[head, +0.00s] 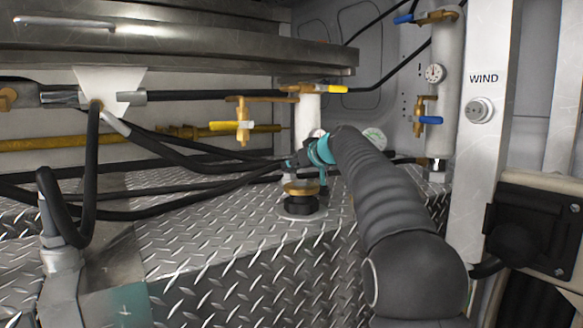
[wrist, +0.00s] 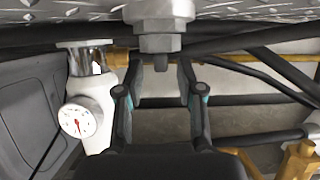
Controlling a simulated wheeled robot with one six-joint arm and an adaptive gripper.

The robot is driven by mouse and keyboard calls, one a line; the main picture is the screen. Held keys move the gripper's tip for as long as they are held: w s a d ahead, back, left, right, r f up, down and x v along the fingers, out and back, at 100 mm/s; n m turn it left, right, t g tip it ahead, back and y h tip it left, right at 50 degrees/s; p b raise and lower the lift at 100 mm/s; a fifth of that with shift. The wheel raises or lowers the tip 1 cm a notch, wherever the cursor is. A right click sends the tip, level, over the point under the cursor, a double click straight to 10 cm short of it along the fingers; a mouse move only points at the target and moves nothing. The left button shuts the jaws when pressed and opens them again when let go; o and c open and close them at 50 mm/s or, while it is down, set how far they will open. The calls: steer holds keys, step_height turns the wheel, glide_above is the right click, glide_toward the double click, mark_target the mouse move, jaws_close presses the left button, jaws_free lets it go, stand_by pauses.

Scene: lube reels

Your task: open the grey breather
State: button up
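My gripper (head: 303,158) is at the end of my dark arm, low over the diamond tread plate. In the wrist view my gripper (wrist: 160,78) is open, with its two fingers apart and nothing between their pads. A grey metal fitting with a hex nut (wrist: 160,43), which looks like the grey breather, is at the top middle of the wrist view, against the tread plate. Its narrow end points toward the gap between the fingertips. Contact cannot be told. I cannot make out this fitting in the head view, where my gripper and arm may hide it.
A black fitting with a brass top (head: 300,196) stands on the tread plate (head: 230,235) just below my gripper. A white cylinder with a gauge (wrist: 95,115) is left of the fingers in the wrist view. Black hoses (head: 150,205) and a brass valve (head: 243,125) are nearby.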

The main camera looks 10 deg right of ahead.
steer(key=v, duration=1)
steer(key=shift+s+d, duration=0.1)
steer(key=shift+s, duration=0.05)
